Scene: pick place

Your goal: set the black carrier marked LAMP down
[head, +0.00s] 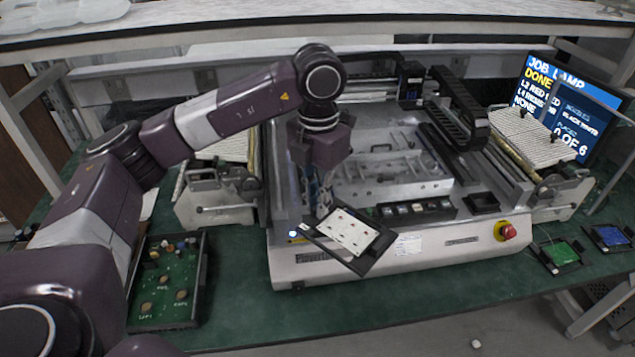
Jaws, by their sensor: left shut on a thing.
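Any marking on the carrier is too small to read. My right gripper is out of view.
The machine (400,250) fills the middle, with a red stop button (507,231). A black tray (191,322) with a green board stands left. Carriers with a green board (561,253) and blue board (611,236) lie right. A monitor (568,112) stands behind. Front table strip is clear.

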